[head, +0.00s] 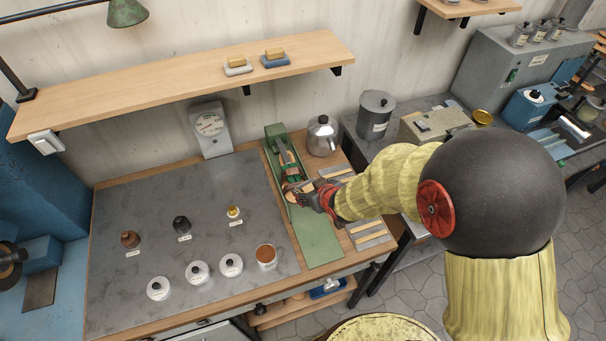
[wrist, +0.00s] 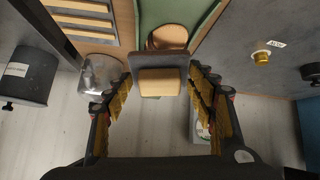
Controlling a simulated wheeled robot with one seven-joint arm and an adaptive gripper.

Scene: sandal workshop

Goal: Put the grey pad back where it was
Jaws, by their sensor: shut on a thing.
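The grey pad (wrist: 157,62) with a tan block on it is between my fingers in the wrist view. My gripper (wrist: 153,88) is shut on it. In the head view my gripper (head: 303,190) is over the green tray (head: 318,240) on the bench, and the pad is hard to make out there. Two similar block-topped pads sit on the wall shelf (head: 180,85): a pale grey one (head: 237,70) and a blue one (head: 275,61).
The grey bench top (head: 200,270) carries several labelled knobs, white-lidded pots and a cup (head: 266,256). A dial scale (head: 209,128) stands at the wall. A metal pot (head: 322,136) stands right of the tray, beside slatted racks (head: 368,233). A lamp (head: 127,12) hangs at upper left.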

